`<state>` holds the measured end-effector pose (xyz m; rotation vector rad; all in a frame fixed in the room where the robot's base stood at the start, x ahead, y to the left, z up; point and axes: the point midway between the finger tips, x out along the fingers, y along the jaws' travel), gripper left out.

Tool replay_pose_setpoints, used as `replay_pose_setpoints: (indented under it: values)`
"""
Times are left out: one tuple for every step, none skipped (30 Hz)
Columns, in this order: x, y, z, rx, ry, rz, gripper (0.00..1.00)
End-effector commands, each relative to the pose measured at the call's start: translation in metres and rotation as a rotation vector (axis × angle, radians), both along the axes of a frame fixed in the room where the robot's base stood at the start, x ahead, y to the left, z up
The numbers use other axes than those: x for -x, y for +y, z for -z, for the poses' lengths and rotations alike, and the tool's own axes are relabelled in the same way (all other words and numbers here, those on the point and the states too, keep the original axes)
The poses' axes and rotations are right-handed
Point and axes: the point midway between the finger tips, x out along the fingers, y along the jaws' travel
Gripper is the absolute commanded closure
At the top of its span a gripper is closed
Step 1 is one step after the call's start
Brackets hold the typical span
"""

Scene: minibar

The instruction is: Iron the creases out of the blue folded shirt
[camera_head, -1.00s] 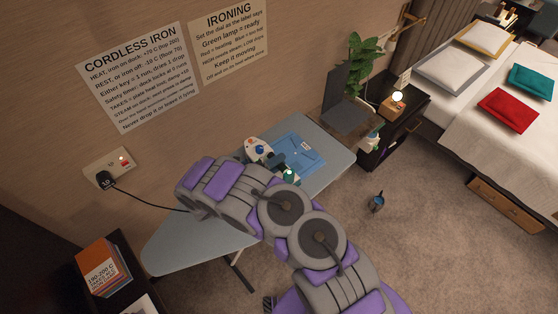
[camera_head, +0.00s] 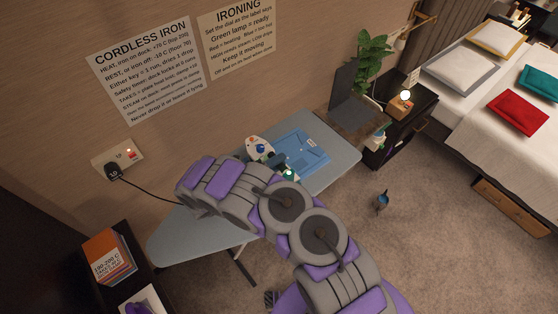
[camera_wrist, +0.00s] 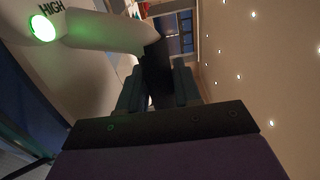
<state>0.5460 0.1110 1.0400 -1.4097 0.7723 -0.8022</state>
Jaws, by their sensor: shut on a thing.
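The blue folded shirt (camera_head: 303,152) lies on the ironing board (camera_head: 335,140), near its right end. The white iron (camera_head: 253,143) with a blue dial is at the shirt's left edge. A green lamp (camera_head: 288,173) glows beside my arm. In the wrist view, the iron's pale body (camera_wrist: 100,32) carries a lit green lamp marked HIGH. My gripper (camera_wrist: 158,88) is shut on the iron's dark handle (camera_wrist: 157,65). My arm hides most of the gripper in the head view. I cannot tell whether the iron's plate touches the shirt.
A wall socket (camera_head: 118,157) holds a black plug with a cable running to the board. A plant (camera_head: 373,55) and nightstand (camera_head: 408,110) stand beyond the board.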

Motion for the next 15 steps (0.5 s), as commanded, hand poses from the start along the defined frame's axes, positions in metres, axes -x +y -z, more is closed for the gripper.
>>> replay_pose_setpoints:
  values:
    - [0.001,0.001,0.001,-0.003,0.002,-0.001,1.0]
    - [0.001,0.001,0.001,-0.003,0.002,-0.001,1.0]
    - [0.001,0.002,0.001,-0.002,0.002,-0.002,1.0]
    - [0.001,0.003,0.001,-0.002,0.002,-0.002,1.0]
    - [0.002,0.003,0.001,-0.002,0.002,-0.002,1.0]
    - [0.002,0.004,0.001,-0.002,0.002,-0.002,1.0]
    - [0.003,0.005,0.001,-0.002,0.002,-0.002,1.0]
    - [0.003,0.006,0.001,-0.002,0.002,-0.002,1.0]
    - [0.004,0.007,0.001,-0.002,0.002,-0.002,1.0]
    - [0.004,0.008,0.001,-0.002,0.002,-0.003,1.0]
    - [0.005,0.009,0.001,-0.002,0.002,-0.003,1.0]
    - [0.005,0.011,0.001,-0.003,0.001,-0.003,1.0]
    - [0.006,0.012,0.001,-0.003,0.001,-0.003,1.0]
    - [0.006,0.012,0.001,-0.003,0.001,-0.003,1.0]
    - [0.007,0.014,0.001,-0.003,0.001,-0.003,1.0]
